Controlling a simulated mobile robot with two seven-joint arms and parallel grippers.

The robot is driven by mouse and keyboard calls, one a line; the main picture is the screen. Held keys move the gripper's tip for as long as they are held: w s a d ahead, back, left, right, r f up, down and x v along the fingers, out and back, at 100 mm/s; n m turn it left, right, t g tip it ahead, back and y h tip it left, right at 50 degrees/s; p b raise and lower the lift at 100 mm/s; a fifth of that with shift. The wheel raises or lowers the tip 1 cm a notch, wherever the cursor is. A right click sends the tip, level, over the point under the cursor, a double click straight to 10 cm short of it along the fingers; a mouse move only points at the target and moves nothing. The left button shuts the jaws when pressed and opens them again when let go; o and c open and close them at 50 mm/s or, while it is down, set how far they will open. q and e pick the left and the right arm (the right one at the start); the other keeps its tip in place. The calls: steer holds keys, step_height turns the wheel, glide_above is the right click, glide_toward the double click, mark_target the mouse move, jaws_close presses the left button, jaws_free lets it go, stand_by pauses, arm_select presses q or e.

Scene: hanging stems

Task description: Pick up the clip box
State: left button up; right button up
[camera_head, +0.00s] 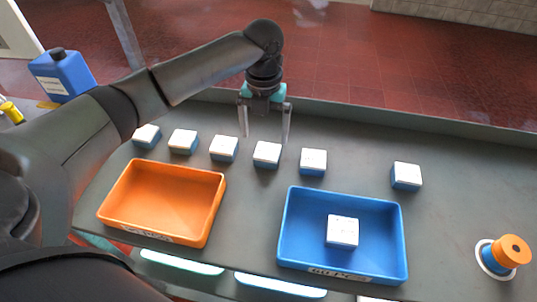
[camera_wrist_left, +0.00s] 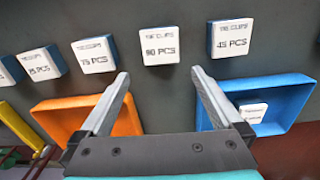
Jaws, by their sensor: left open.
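Several small white-topped blue boxes stand in a row on the grey bench. One box (camera_head: 267,154) is nearest my left gripper (camera_head: 265,138); in the left wrist view this box (camera_wrist_left: 160,46) reads "90 PCS". Its neighbour to the right (camera_head: 313,161) reads "45 PCS" in the left wrist view (camera_wrist_left: 231,38). My left gripper is open and empty, fingers pointing down above the bench, by the "90 PCS" box. In the left wrist view, that box is beyond the gap between the fingertips (camera_wrist_left: 160,74). The small print is hard to read. My right gripper is not in view.
An orange tray (camera_head: 204,240) is empty at front left. A blue tray (camera_head: 395,235) holds one white-topped box (camera_head: 342,230). Another box (camera_head: 406,176) stands apart on the right. An orange-and-blue spool (camera_head: 507,253) is at far right. A blue jug (camera_head: 64,74) stands at back left.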

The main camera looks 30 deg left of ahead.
mark_target(267, 152)
arm_select(q)
step_height(267, 152, down, 4)
steer(key=shift+w+f, duration=0.1)
steer(key=shift+w+f+b, duration=0.2)
steer(key=shift+f, duration=0.65)
steer(key=shift+w+f+b, duration=0.2)
steer(key=shift+f+b, duration=0.05)
steer(key=shift+f, duration=0.6)
steer(key=shift+w+f+b, duration=0.2)
steer(key=shift+f, duration=0.65)
steer(key=shift+c, duration=0.2)
steer(key=c, duration=1.2)
